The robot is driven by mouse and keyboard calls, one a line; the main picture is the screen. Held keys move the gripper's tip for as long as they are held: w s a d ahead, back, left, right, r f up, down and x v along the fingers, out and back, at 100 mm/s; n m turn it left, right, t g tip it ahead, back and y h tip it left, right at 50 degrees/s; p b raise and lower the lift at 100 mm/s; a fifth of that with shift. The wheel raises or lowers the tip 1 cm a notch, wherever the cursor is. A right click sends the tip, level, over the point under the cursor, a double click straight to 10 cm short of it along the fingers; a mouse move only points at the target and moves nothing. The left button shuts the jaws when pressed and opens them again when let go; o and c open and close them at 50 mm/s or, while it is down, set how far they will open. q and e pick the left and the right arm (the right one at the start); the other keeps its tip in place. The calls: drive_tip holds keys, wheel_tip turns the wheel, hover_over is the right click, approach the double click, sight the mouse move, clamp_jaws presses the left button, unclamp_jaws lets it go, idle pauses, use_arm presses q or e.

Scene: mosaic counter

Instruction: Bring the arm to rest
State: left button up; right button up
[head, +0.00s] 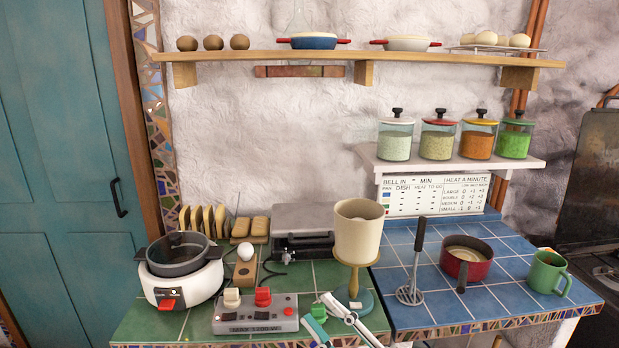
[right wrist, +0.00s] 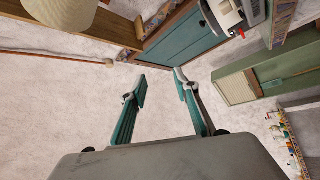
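My right gripper (head: 316,309) shows at the bottom middle of the head view, in front of the green-tiled part of the counter (head: 325,272). Its two fingers are spread apart. In the right wrist view the open fingers (right wrist: 160,80) have nothing between them, only pale floor or wall behind. My left gripper is out of view.
A control box (head: 256,318) with coloured knobs and a cream cup-shaped lamp or stand (head: 358,230) are close to the right gripper. A white cooker (head: 181,280) stands left. A masher (head: 410,292), red pan (head: 467,262) and green mug (head: 547,272) stand on the blue tiles.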

drive_tip(key=s+d+f+m+h, duration=0.1)
drive_tip(key=d+f+m+h, duration=0.45)
drive_tip(key=f, duration=0.55)
drive_tip(key=s+d+f+m+h, duration=0.2)
drive_tip(key=d+f+m+h, duration=0.4)
drive_tip(key=f, duration=0.5)
drive_tip(key=s+d+f+m+g+h, duration=0.1)
drive_tip(key=s+d+f+m+g, duration=0.1)
drive_tip(key=s+f, duration=0.4)
drive_tip(key=s+d+f+m+g+h, duration=0.1)
drive_tip(key=s+d+f+m+g, duration=0.1)
drive_tip(key=s+f, duration=0.4)
wheel_tip(320, 180, down, 3)
drive_tip(key=shift+d+r+m+g, duration=0.15)
drive_tip(key=shift+d+m+g, duration=0.25)
drive_tip(key=shift+d+m, duration=0.5)
